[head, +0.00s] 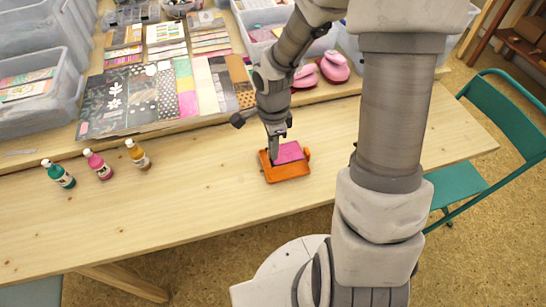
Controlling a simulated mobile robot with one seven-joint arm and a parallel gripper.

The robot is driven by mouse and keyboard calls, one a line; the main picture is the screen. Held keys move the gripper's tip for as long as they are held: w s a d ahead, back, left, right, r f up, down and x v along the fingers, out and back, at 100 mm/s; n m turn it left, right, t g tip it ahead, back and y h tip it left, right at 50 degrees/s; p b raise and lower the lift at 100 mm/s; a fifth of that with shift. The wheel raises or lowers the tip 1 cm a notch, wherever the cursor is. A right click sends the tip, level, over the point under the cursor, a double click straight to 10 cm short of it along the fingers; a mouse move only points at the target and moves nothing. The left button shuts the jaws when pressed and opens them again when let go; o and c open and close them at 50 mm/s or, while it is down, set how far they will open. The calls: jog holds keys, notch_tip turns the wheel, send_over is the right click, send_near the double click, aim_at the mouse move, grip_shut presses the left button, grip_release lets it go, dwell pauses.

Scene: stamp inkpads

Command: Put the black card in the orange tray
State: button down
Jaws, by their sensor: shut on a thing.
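The orange tray (288,174) sits on the wooden table, left of my forearm, with a small handle-like part at its right side. A bright pink square (289,152) shows in or over it. A thin dark strip runs along the pink square's near edge; it looks like the black card, but most of it is hidden or too small to make out. My gripper (275,157) points down at the tray's left part, shut on what appears to be this black card. I cannot tell whether the card touches the tray.
Three small bottles, green (59,174), pink (97,164) and amber (137,153), stand at the left. Patterned papers (143,97) and clear bins (38,91) fill the back. Pink shoe-like items (334,67) lie behind. A green chair (459,182) is at right. The table's front left is clear.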

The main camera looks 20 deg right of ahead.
jog(key=shift+f+b, duration=0.5)
jog(key=shift+f, duration=1.4)
jog(key=shift+f, duration=0.1)
jog(key=shift+f, duration=0.1)
jog(key=c, duration=0.9)
grip_release()
notch_tip(320, 180, up, 12)
jog(key=p, duration=0.3)
jog(key=shift+r+p, duration=0.25)
jog(key=shift+p, duration=0.05)
